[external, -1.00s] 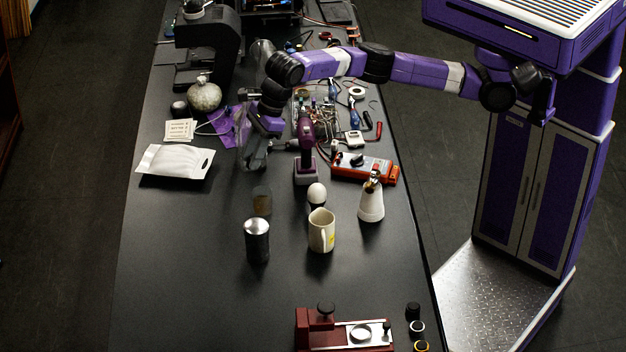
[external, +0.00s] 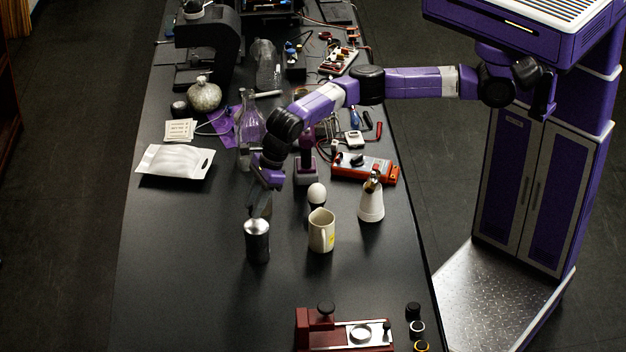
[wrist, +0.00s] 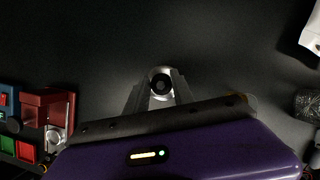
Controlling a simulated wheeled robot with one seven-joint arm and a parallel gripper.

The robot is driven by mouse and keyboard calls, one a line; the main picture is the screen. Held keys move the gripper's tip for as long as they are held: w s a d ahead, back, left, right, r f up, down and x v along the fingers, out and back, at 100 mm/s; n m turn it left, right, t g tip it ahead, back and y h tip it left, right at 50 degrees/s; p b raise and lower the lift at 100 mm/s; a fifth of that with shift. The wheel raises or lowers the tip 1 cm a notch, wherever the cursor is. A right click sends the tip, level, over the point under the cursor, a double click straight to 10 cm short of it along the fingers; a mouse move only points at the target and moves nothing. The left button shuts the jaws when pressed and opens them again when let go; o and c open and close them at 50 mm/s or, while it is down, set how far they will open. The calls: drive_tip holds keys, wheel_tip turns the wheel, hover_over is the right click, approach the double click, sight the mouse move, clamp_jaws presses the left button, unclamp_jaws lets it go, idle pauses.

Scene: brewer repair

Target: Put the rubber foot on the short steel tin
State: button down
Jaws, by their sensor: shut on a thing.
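My gripper (external: 260,211) points down just behind the silver-topped dark tin (external: 256,243), close to its rim. In the wrist view, my gripper (wrist: 160,94) is shut on a small round black piece, the rubber foot (wrist: 160,84). A pale round surface shows around the foot in that view, looking like a tin's top below it. Whether the foot touches it I cannot tell. In the external view the foot is too small and dark to make out. The shorter dark tin behind the silver-topped one is covered by my gripper.
A cream mug (external: 321,231), a white egg-shaped thing (external: 317,193) and a white conical bottle (external: 371,204) stand to the right. A white pouch (external: 175,161) lies left. The table in front is clear to the red device (external: 316,331).

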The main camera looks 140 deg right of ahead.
drive_tip(key=shift+f, duration=1.85)
drive_tip(key=shift+f, duration=0.1)
drive_tip(key=c, duration=1.1)
unclamp_jaws()
drive_tip(key=b+v, duration=0.1)
drive_tip(key=v, duration=1.1)
